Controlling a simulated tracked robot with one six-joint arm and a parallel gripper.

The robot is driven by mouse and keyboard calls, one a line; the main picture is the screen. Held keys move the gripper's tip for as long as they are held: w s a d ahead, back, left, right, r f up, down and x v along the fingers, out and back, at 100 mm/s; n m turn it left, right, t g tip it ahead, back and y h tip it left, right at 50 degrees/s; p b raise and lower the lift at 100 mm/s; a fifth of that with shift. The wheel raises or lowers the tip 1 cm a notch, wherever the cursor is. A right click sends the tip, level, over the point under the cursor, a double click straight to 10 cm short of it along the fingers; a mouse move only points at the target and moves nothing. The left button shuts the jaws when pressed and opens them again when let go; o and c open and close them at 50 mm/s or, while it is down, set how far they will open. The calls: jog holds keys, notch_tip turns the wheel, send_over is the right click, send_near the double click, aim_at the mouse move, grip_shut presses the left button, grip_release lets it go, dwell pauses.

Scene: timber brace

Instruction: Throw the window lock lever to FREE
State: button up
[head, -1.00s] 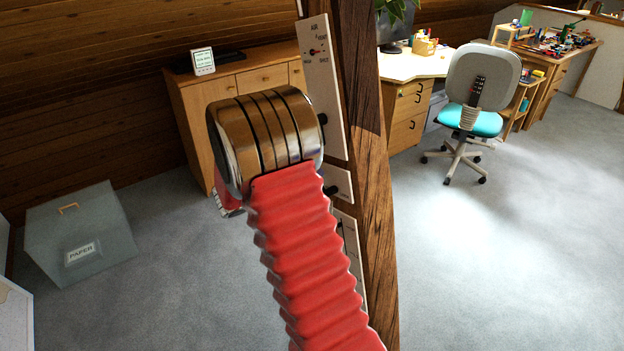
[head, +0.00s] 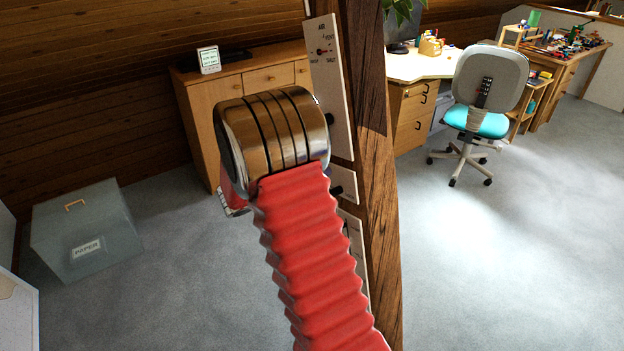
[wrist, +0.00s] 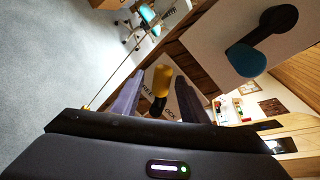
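In the wrist view my gripper (wrist: 157,98) shows its two dark fingers apart. A lever with a yellow grip (wrist: 162,79) and a black lower part appears in the gap between them, with space visible on both sides. Whether it lies between the fingertips or beyond them I cannot tell. A pale plate with partly hidden lettering (wrist: 148,88) lies behind it; I cannot read the lever's setting. In the head view my arm hides the gripper and this lever.
A timber post (head: 378,190) carries several pale plates, including the upper AIR plate (head: 331,85). A black knob with a teal handle (wrist: 247,60) sits close on the right in the wrist view. A grey PAPER bin (head: 87,230), cabinet (head: 215,105) and office chair (head: 488,85) stand around open carpet.

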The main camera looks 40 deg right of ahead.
jog(key=v, duration=1.3)
jog(key=shift+a, duration=0.35)
jog(key=s+a+f+m+g+y, duration=0.1)
jog(key=s+a+f+m+y, duration=0.25)
jog(key=s+m, duration=0.4)
jog(key=s+a+f+m+g+y, duration=0.15)
jog(key=s+a+m+y, duration=0.35)
jog(key=m, duration=0.5)
jog(key=s+a+r+m+t+y, duration=0.6)
jog(key=s+a+r+m+t, duration=0.2)
jog(key=s+a+r+m, duration=0.2)
jog(key=shift+a+r+m, duration=0.65)
jog(key=shift+a+r, duration=0.55)
jog(key=shift+r, duration=0.3)
